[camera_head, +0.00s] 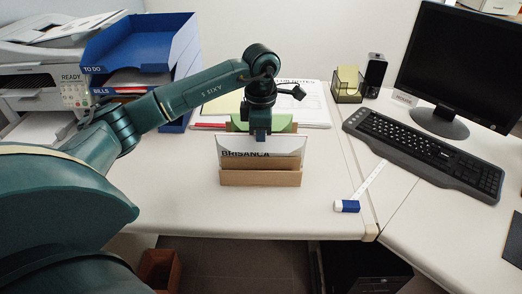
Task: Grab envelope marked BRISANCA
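The white envelope marked BRISANCA (287,146) stands upright in a light wooden holder (260,179) near the middle of the desk. Its printed name shows just above a brown strip at the holder's front. My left gripper (258,136) points down at the middle of the envelope's top edge and overlaps it in the picture. The fingertips are small and seen from behind, so I cannot tell whether they are open or closed on the paper. Green paper (284,123) stands behind the envelope, partly hidden by the gripper. My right gripper is out of view.
A blue letter tray (180,50) and a printer (30,75) stand at the left. Papers (316,112) lie behind the holder. A note box (348,92), keyboard (425,150) and monitor (465,65) are at the right. The desk before the holder is clear.

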